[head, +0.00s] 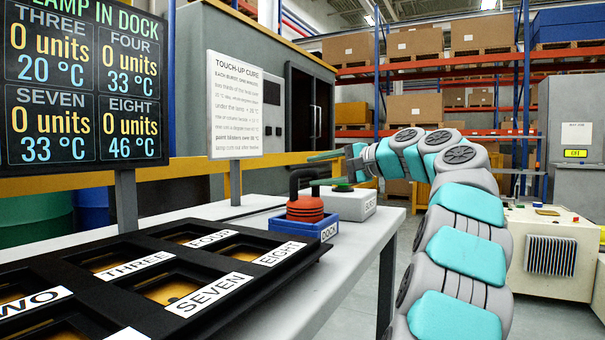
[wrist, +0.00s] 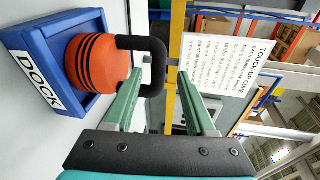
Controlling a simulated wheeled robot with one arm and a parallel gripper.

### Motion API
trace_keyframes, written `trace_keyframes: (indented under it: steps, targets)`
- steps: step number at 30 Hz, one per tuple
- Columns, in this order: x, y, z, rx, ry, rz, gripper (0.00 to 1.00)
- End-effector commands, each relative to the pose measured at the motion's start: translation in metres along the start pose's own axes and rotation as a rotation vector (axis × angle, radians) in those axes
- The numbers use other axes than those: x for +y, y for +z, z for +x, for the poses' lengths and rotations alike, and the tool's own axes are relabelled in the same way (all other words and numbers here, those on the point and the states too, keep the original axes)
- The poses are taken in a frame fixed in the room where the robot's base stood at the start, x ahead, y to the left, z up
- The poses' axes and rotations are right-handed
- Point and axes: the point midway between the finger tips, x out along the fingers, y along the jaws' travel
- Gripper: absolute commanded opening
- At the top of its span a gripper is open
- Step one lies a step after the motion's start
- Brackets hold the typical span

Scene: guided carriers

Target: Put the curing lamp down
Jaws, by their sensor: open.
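The curing lamp (head: 305,208) is a red-orange ribbed body with a black looped handle. It sits upright in the blue tray labelled DOCK (head: 328,232) on the grey bench. The lamp (wrist: 95,62) and the dock (wrist: 20,45) also show in the wrist view. My gripper (head: 334,171) is open beside the lamp's top. In the wrist view the black handle's end lies between the green fingertips of my gripper (wrist: 160,75), with no grip visible on it. The board (head: 85,80) above reads LAMP IN DOCK.
A black rack (head: 232,262) with numbered compartments fills the bench's near left. A white box (head: 352,205) stands behind the dock. The TOUCH-UP CURE sign (head: 235,105) stands at the back of the bench. The floor to the right of the bench is partly clear.

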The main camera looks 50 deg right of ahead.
Motion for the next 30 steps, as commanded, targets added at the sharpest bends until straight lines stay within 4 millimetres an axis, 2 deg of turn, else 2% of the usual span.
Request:
trace_keyframes:
  steps: [3,9,30]
  targets:
    - [-0.001,0.001,-0.022,-0.001,-0.001,0.0,0.56]
    - [-0.001,0.0,-0.044,0.0,-0.001,0.0,0.56]
    - [0.0,0.001,-0.049,0.0,0.001,-0.001,0.56]
